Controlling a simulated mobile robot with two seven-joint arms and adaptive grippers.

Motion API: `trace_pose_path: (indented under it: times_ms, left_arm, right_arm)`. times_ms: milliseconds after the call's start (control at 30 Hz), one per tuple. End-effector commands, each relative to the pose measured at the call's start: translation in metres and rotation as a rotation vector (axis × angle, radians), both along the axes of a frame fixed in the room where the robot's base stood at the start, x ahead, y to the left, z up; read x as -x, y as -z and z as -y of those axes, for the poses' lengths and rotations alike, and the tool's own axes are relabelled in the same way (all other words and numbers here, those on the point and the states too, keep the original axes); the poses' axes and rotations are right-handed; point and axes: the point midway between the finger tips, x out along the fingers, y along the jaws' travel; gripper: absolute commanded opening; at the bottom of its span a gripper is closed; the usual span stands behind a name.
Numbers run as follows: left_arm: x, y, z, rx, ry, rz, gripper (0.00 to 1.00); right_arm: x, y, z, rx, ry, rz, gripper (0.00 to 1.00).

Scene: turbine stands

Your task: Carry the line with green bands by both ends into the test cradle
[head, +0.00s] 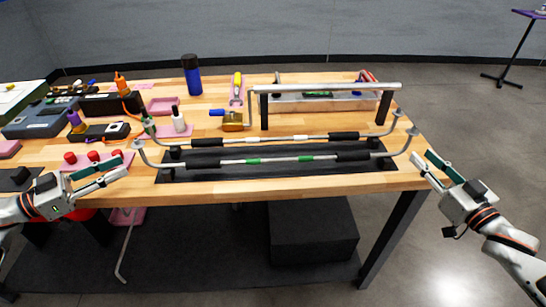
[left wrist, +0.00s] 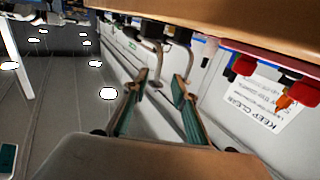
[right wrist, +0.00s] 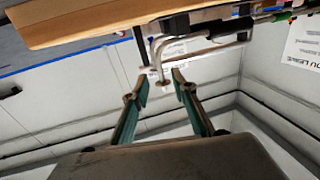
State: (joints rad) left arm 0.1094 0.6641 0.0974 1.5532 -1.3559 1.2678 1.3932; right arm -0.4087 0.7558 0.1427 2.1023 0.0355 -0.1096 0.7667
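The line with green bands (head: 231,162) lies across black supports at the table's front, with black sleeves and both grey ends bent upward. My left gripper (head: 122,165) is open and empty, just left of and below the line's left end (head: 139,145). In the left wrist view, bent tube ends show beyond its parted fingers (left wrist: 160,76). My right gripper (head: 421,156) is open, close beside the line's right end (head: 412,132). In the right wrist view, a bent tube end (right wrist: 161,80) shows between or just beyond its fingertips (right wrist: 155,84); I cannot tell which. I cannot tell for sure which fixture is the test cradle.
A similar line with white bands (head: 285,139) lies just behind. Further back, a silver bar (head: 335,87) stands on black posts. The wooden table (head: 225,181) holds bottles, tools and red knobs (head: 93,156) at left. The floor at right is clear.

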Motion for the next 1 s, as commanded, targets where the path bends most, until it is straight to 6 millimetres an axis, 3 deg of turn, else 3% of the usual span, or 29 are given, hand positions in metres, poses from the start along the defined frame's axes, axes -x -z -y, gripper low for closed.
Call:
trace_pose_path:
  times_ms: [300, 733, 1000]
  left_arm:
    - [-0.003, 0.000, 0.006, 0.003, 0.000, 0.003, 0.27]
    - [-0.032, 0.000, 0.050, 0.003, 0.000, 0.004, 0.27]
    - [-0.042, 0.000, 0.065, 0.002, -0.001, 0.004, 0.27]
  right_arm:
    - [-0.006, 0.000, -0.001, 0.001, 0.001, 0.000, 0.27]
    - [-0.057, 0.000, -0.011, 0.002, 0.002, 0.000, 0.27]
    - [-0.075, 0.001, -0.015, 0.000, 0.001, -0.001, 0.27]
